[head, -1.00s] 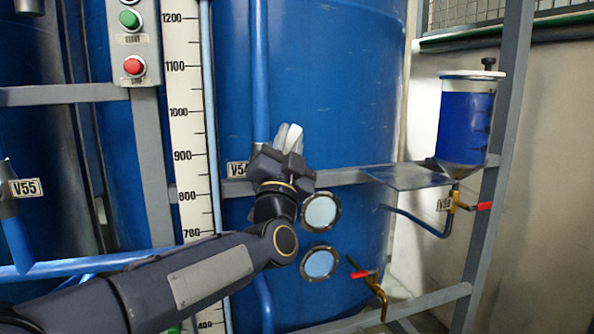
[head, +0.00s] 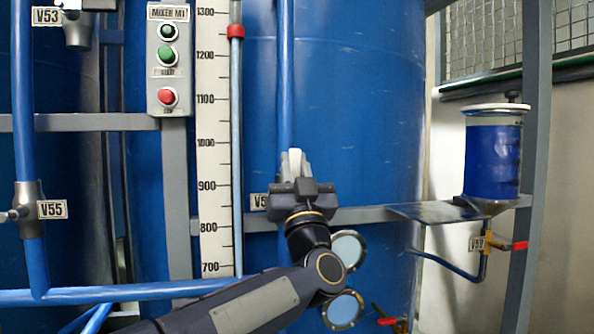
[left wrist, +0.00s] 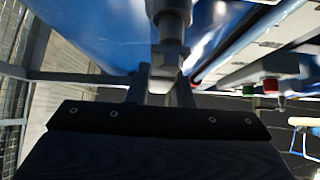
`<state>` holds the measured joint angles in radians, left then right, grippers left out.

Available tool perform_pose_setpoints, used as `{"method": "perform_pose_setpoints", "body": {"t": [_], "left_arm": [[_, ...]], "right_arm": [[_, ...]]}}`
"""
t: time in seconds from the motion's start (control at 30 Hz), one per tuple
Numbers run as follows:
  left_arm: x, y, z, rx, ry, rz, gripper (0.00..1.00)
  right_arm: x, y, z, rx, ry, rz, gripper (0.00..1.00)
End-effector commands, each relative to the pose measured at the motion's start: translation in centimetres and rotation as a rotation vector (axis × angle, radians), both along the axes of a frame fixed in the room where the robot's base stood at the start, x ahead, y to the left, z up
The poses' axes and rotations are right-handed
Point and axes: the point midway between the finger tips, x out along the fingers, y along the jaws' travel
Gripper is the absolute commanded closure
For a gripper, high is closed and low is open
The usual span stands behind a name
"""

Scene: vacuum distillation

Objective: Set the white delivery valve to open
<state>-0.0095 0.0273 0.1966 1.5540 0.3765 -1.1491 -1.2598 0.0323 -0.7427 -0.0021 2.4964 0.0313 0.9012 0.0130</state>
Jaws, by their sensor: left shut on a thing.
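The delivery valve on the blue pipe (head: 286,80) is mostly hidden behind my left gripper (head: 296,172) in the head view. A pale upright piece shows just above the gripper's dark body; I cannot tell there whether it is handle or finger. The valve's label, starting "V5" (head: 259,201), is partly covered. In the left wrist view the grey valve body (left wrist: 170,20) and its stem hang in front of my gripper (left wrist: 162,90), which is shut on the pale valve handle (left wrist: 160,84). My right gripper is not in view.
A large blue tank (head: 370,110) stands behind, with two round sight glasses below the gripper. A grey rail crosses behind. The level scale (head: 208,150) and the button box (head: 167,60) are to the left. A blue-filled vessel (head: 493,155) stands at right.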

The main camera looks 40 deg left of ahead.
Motion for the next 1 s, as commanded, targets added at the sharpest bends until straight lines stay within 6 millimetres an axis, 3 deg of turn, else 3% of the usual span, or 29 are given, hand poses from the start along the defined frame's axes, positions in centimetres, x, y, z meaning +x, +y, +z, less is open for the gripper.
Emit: {"method": "perform_pose_setpoints", "body": {"t": [0.33, 0.37, 0.5, 0.8, 1.0], "left_arm": [[0.1, 0.0, -0.1, -0.002, 0.001, -0.001, 1.00], [0.1, 0.0, -0.1, -0.001, 0.002, -0.001, 0.76], [0.0, 0.0, -0.1, -0.002, 0.001, 0.000, 0.58], [-0.1, -0.1, -0.2, -0.001, 0.000, -0.001, 0.58], [-1.2, -1.4, -2.1, 0.001, 0.002, -0.002, 0.58]], "right_arm": [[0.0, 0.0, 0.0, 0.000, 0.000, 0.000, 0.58], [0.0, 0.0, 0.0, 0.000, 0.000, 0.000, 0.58], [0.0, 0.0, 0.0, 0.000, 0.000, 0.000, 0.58], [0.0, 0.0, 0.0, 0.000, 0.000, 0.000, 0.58], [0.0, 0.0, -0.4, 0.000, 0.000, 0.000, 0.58]]}}
